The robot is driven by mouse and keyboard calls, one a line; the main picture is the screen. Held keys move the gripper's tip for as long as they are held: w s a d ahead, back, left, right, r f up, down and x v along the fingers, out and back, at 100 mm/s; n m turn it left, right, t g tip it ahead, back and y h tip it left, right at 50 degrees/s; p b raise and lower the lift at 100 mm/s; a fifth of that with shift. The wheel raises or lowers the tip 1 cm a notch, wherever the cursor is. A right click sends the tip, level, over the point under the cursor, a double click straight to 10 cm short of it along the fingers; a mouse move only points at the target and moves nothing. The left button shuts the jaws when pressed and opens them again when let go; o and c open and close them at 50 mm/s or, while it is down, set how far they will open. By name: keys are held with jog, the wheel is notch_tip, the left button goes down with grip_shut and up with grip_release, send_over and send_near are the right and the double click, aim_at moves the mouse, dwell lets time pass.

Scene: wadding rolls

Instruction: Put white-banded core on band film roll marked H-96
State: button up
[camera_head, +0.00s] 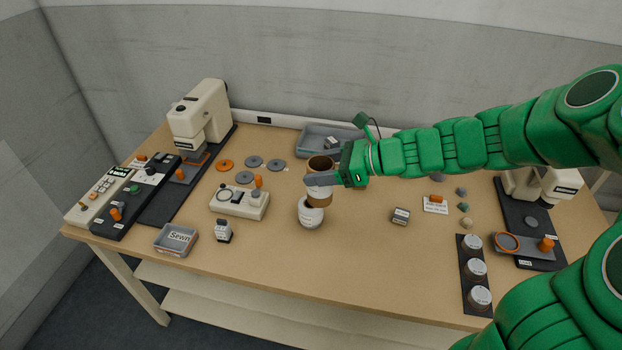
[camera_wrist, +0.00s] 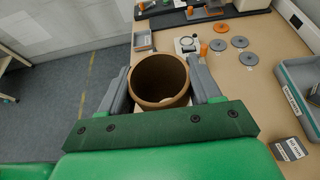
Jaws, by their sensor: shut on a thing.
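A brown tubular core with a white band (camera_head: 320,192) is held upright near the middle of the table in the head view. My gripper (camera_head: 322,180) is shut on its sides. In the wrist view the core's open brown rim (camera_wrist: 160,80) shows between the two grey fingers of my gripper (camera_wrist: 161,88). A white roll (camera_head: 311,218) with a dark hole stands on the table just below and slightly left of the core. The core's lower end overlaps the roll's far edge in the picture; I cannot tell whether they touch. No H-96 marking is readable.
A grey bin (camera_head: 312,140) stands behind my gripper. A cream device with an orange knob (camera_head: 240,203) and grey discs (camera_head: 275,165) lie to the left. A small labelled block (camera_head: 401,216) and a dark strip of jars (camera_head: 475,268) are right. The front middle is clear.

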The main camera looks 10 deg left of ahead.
jog(key=shift+w+a+f, duration=0.65)
jog(key=shift+w+f, duration=0.65)
jog(key=shift+f, duration=0.5)
jog(key=shift+w+a+f, duration=0.7)
jog(key=shift+w+f, duration=0.55)
jog(key=shift+f, duration=0.5)
jog(key=shift+w+a+f, duration=0.65)
jog(key=shift+w+f, duration=0.65)
jog(key=shift+f, duration=0.5)
jog(key=shift+f, duration=0.1)
jog(key=o, duration=1.1)
jog(key=shift+c, duration=0.2)
jog(key=v, duration=1.2)
